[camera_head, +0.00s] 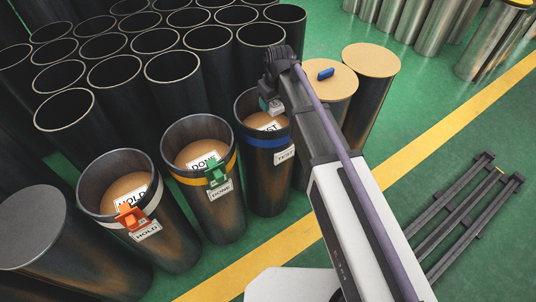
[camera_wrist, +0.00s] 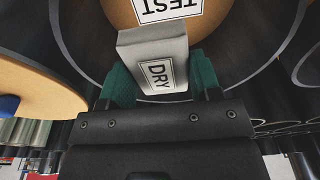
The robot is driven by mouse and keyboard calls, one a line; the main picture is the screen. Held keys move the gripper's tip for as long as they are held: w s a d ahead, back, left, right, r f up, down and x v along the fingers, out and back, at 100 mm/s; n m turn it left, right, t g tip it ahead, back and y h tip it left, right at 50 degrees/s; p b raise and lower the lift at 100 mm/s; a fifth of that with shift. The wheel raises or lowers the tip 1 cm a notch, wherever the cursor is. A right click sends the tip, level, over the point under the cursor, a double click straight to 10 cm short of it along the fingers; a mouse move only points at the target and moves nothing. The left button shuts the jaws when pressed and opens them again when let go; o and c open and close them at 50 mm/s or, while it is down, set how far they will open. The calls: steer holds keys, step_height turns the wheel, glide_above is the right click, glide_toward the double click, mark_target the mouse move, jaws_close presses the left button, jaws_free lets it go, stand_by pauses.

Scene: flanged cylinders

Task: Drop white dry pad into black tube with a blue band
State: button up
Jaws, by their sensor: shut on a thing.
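The white dry pad (camera_wrist: 152,48), a pale block with a DRY label, is held between the green fingers of my gripper (camera_wrist: 161,78) in the wrist view. In the head view my gripper (camera_head: 272,104) is at the mouth of the black tube with a blue band (camera_head: 268,183), pointing down. The tube has a TEST tag outside and a tan inner surface with a TEST label, which also shows in the wrist view (camera_wrist: 168,10). The pad appears over the opening; its height against the rim is hard to tell. My gripper partly hides the far rim.
Left of it stand a yellow-banded DONE tube (camera_head: 222,212) with a green clip and a white-banded HOLD tube (camera_head: 165,250) with an orange clip. Open black tubes (camera_head: 115,85) crowd behind. Right is a tan-topped cylinder (camera_head: 342,84) bearing a small blue object (camera_head: 326,74).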

steer(key=o, duration=1)
steer(key=shift+r, duration=0.1)
steer(key=r+p, duration=0.3)
steer(key=s+r+p, duration=0.1)
steer(key=r+p, duration=0.3)
steer(key=d+r+p, duration=0.1)
steer(key=r+p, duration=0.2)
steer(key=p, duration=0.1)
steer(key=shift+s+r, duration=0.15)
steer(key=shift+r, duration=0.15)
